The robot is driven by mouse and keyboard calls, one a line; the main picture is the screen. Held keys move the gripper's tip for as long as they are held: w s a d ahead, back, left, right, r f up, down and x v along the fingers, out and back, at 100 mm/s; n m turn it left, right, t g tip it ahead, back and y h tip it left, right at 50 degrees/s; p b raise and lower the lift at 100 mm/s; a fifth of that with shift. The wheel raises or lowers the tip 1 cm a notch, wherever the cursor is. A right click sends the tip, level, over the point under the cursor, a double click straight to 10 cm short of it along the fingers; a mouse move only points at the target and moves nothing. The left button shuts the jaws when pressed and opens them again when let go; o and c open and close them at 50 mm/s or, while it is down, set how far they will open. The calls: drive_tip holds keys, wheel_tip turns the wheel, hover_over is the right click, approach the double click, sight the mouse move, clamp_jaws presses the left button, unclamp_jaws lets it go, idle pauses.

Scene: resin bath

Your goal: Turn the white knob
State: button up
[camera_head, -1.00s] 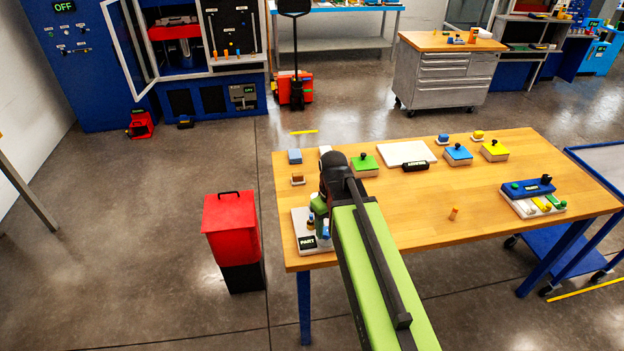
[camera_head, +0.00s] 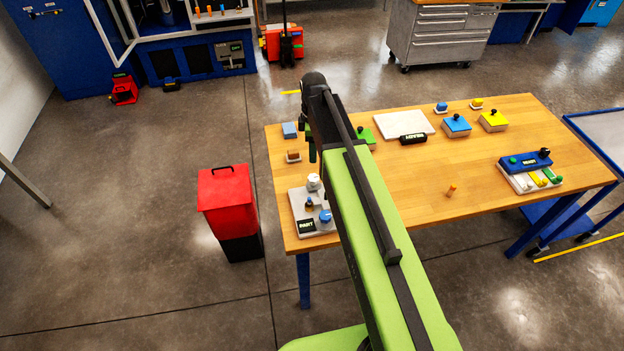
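A pale panel (camera_head: 298,212) with a dark PART label lies at the front left corner of the wooden table. It carries a white knob (camera_head: 313,182) near its back edge, a small dark knob with an orange-brown base (camera_head: 309,203) and a blue knob (camera_head: 325,216). My gripper (camera_head: 312,157) hangs from the end of my green arm, just behind the white knob in the picture. It looks apart from the knob, though the depth is hard to judge. Its fingers are small and partly hidden by my arm, so their opening does not show.
Blue (camera_head: 290,130) and orange-brown (camera_head: 293,155) blocks sit near the table's left edge. A green box (camera_head: 365,138) is partly behind my arm. A red bin (camera_head: 226,200) stands left of the table. The table's front middle (camera_head: 430,215) is mostly clear.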

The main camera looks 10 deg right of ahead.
sight(313, 178)
wheel_tip(313, 178, down, 14)
drive_tip(key=b, duration=1.2)
drive_tip(key=shift+s+r, duration=0.1)
drive_tip(key=shift+r, duration=0.1)
clamp_jaws()
